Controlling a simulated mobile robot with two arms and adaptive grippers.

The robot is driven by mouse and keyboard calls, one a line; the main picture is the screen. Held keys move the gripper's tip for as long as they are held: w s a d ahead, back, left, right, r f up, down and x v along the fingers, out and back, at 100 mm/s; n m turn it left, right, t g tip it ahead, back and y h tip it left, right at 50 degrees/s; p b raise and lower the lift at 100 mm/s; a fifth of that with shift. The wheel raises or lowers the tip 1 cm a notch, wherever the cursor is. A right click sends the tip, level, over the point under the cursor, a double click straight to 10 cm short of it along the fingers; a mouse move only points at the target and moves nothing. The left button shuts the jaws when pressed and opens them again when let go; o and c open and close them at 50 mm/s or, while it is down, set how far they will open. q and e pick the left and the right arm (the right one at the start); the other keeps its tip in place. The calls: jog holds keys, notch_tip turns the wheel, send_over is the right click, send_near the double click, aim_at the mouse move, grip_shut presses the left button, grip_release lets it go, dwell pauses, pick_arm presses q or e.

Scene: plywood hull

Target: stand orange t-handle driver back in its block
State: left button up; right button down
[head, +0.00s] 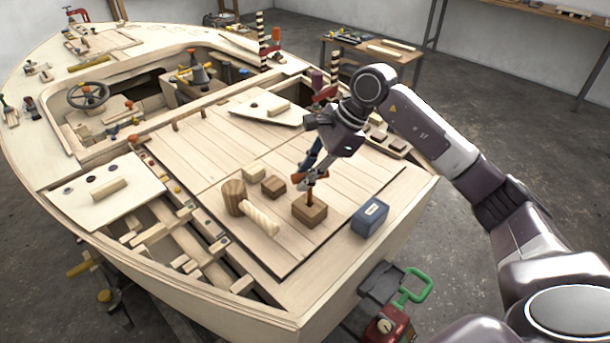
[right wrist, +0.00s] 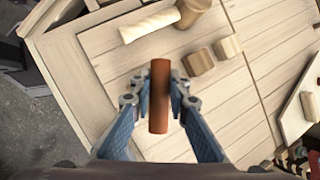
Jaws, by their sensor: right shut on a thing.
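The orange T-handle driver (right wrist: 158,97) is held crosswise between the fingertips of my right gripper (right wrist: 160,90), its bar lying along the gap in the right wrist view. In the head view my right gripper (head: 309,178) points down, shut on the driver, with orange showing at both sides of the fingers. The shank runs down to the top of a brown wooden block (head: 309,212) on the deck. The driver looks upright; I cannot tell how deep its tip sits in the block. The block is hidden in the right wrist view. My left gripper is out of view.
Left of the block lie a wooden mallet (head: 261,217), a small brown block (head: 273,186) and a pale block (head: 254,171). A blue box (head: 370,219) stands to the right, near the deck edge. The planks behind are mostly clear.

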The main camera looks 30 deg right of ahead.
jog(key=shift+f+b, duration=0.6)
jog(key=shift+f, duration=0.2)
jog(key=c, duration=1.8)
grip_release()
jog(key=shift+o, duration=0.2)
jog(key=v, duration=1.2)
